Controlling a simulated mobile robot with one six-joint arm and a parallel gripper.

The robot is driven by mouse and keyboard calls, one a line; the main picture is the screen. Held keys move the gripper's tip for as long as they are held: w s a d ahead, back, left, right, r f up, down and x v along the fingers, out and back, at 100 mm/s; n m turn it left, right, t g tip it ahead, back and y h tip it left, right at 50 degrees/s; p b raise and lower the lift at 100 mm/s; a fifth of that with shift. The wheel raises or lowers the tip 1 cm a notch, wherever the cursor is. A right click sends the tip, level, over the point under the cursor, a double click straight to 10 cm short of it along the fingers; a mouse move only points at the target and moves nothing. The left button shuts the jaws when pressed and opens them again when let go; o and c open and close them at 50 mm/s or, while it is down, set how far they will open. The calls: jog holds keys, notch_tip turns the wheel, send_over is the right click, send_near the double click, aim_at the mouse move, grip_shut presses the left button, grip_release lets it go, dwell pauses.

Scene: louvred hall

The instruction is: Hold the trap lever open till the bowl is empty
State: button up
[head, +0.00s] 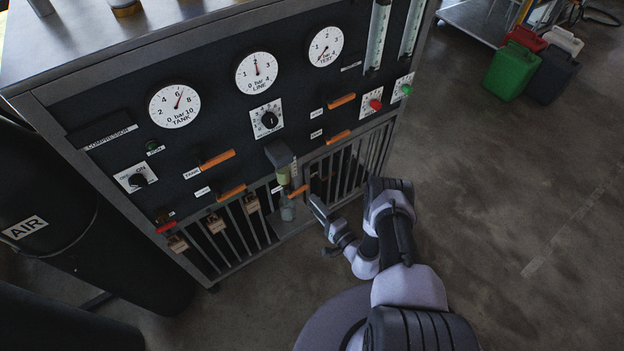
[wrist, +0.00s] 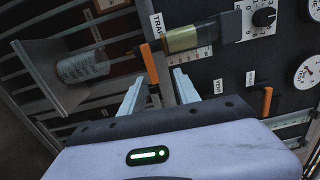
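The trap bowl (head: 284,177) hangs under a dark block on the panel front. In the wrist view the clear bowl (wrist: 194,38) lies sideways and shows yellowish liquid; its level is hard to read. The orange trap lever (wrist: 149,62) sits just below it, by the TRAP label, and also shows in the head view (head: 299,190). My gripper (wrist: 158,75) is open. Its fingers lie either side of the lever in the wrist picture, with gaps showing; I cannot tell its depth between them. In the head view my gripper (head: 318,206) is right of the lever.
A clear marked jar (wrist: 82,67) stands below the trap on a small shelf, also in the head view (head: 288,212). Other orange levers (head: 231,192) and several tagged locks (head: 216,223) are nearby. Barred grilles line the lower panel. Open floor (head: 500,200) lies to the right.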

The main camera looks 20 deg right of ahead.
aim_at(303, 190)
jog(key=shift+h, duration=0.5)
jog(key=b+x, duration=0.2)
jog(key=f+b+x, duration=0.1)
jog(key=b+x, duration=0.1)
jog(key=x, duration=0.1)
jog(key=b+x, duration=0.2)
jog(key=x, duration=0.1)
jog(key=shift+w+d+f, duration=0.15)
jog(key=shift+w+f, duration=0.15)
grip_shut()
dwell(1.0)
